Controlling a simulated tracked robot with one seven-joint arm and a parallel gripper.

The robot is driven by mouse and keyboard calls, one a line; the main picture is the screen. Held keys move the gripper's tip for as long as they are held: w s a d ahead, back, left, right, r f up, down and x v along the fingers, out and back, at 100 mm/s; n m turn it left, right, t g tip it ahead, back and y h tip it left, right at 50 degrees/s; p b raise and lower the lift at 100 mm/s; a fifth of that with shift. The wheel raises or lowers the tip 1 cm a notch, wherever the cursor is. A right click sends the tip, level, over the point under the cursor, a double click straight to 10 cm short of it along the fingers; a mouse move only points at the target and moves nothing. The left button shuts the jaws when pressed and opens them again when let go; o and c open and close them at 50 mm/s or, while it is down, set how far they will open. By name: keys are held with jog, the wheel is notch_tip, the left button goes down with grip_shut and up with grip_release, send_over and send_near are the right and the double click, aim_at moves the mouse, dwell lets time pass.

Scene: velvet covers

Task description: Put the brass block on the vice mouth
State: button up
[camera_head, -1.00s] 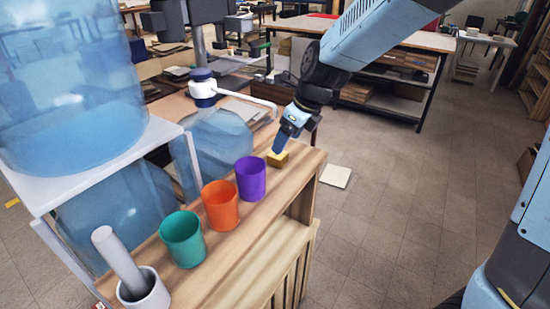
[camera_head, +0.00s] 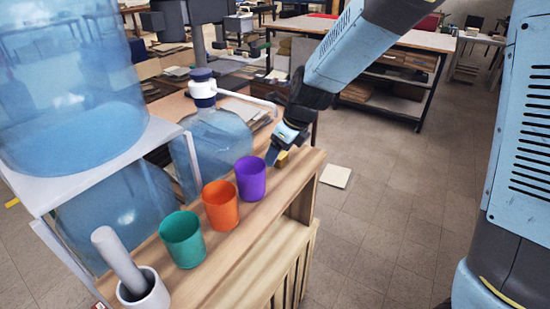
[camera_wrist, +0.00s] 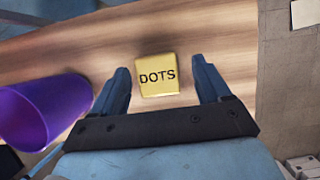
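The brass block (camera_head: 283,158) sits on the wooden shelf top near its far right end. In the wrist view the brass block (camera_wrist: 158,75) is a yellow square with "DOTS" on its top face. My gripper (camera_head: 274,154) is low over it in the head view and hides part of it. In the wrist view my gripper (camera_wrist: 160,68) is open, with one finger on each side of the block and a gap of wood showing on both sides. I cannot make out a vice mouth in either view.
A purple cup (camera_head: 250,178) stands close to the left of the block, then an orange cup (camera_head: 220,205) and a teal cup (camera_head: 183,240). A grey pot with a rod (camera_head: 140,285) is nearest. Blue water bottles (camera_head: 215,145) stand behind.

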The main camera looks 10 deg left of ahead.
grip_shut()
dwell(0.5)
jog(key=shift+r, duration=0.1)
